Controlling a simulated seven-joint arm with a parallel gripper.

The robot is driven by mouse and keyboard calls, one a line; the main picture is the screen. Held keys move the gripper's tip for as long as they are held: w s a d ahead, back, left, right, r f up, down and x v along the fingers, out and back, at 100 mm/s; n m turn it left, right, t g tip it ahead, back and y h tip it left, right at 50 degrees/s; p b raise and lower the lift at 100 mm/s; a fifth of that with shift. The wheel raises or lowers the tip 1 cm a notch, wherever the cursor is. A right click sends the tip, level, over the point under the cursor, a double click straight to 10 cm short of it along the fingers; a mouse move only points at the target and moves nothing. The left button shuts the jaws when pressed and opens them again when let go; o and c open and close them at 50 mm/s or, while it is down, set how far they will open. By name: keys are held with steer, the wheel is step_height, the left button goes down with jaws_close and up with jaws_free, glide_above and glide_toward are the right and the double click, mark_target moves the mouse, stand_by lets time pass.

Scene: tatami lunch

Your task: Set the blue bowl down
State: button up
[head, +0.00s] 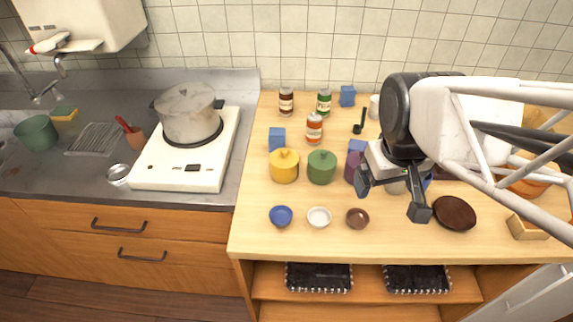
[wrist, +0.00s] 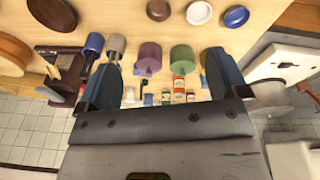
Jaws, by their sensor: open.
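The small blue bowl (head: 281,216) stands upright on the wooden table at the front left in the head view, to the left of a white bowl (head: 319,217) and a brown bowl (head: 357,218). My gripper (head: 391,200) is open, with nothing seen between its fingers. It is above the table, well to the right of the blue bowl and apart from it. In the wrist view, my gripper (wrist: 163,64) has its fingers spread wide. The white bowl (wrist: 199,12) and brown bowl (wrist: 158,10) lie near the top edge there.
A yellow pot (head: 284,167) and a green pot (head: 321,168) stand behind the bowls. A dark round plate (head: 454,213) lies right of my gripper. Jars and blue blocks stand farther back. A cooker (head: 187,168) with a steel pot is left.

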steer(key=w+a+f+n+g, duration=0.1)
steer(key=w+a+f+n, duration=0.6)
steer(key=a, duration=0.2)
steer(key=n+g+h, duration=0.1)
steer(key=n, duration=0.7)
glide_toward(281, 219)
steer(key=shift+w+a, duration=0.1)
steer(key=shift+w, duration=0.15)
steer(key=shift+f, duration=0.15)
steer(key=shift+d+f, duration=0.2)
steer(key=shift+f, duration=0.95)
steer(key=shift+f, duration=0.15)
steer(key=shift+s+d+f, duration=0.1)
steer(key=shift+d+f, duration=0.05)
steer(key=shift+f, duration=1.1)
steer(key=shift+d+f, duration=0.15)
steer(key=shift+f, duration=1.05)
